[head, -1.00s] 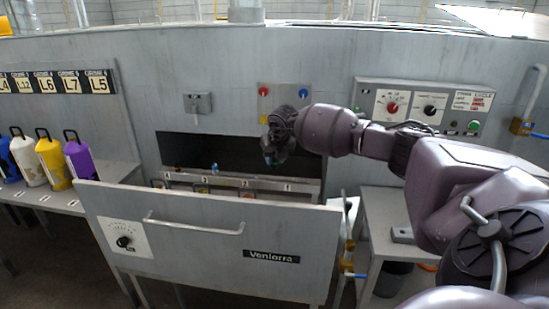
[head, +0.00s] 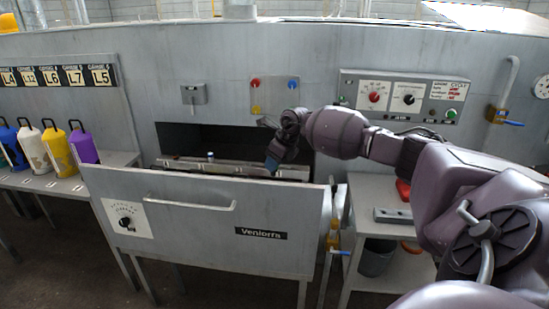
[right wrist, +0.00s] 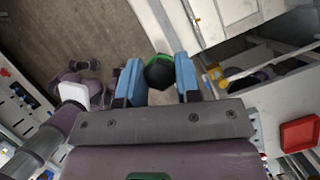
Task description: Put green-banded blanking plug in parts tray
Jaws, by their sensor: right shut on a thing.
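My right gripper (head: 271,163) is in front of the dark opening in the grey machine, above the open front door. In the right wrist view its two blue fingers (right wrist: 158,80) are shut on a dark round plug with a green band (right wrist: 160,72). The plug cannot be made out in the head view. A red tray (right wrist: 299,134) shows at the right of the right wrist view, apart from the gripper. Part of it shows red in the head view (head: 404,189) on the side table, partly behind my right arm. My left gripper is not in view.
The open door panel (head: 200,225) with its handle stands before the opening. A rack (head: 185,167) with a small blue-topped item (head: 210,156) sits inside. The side table (head: 375,199) is at right, a bucket (head: 376,258) below. Several coloured bottles (head: 84,148) stand at left.

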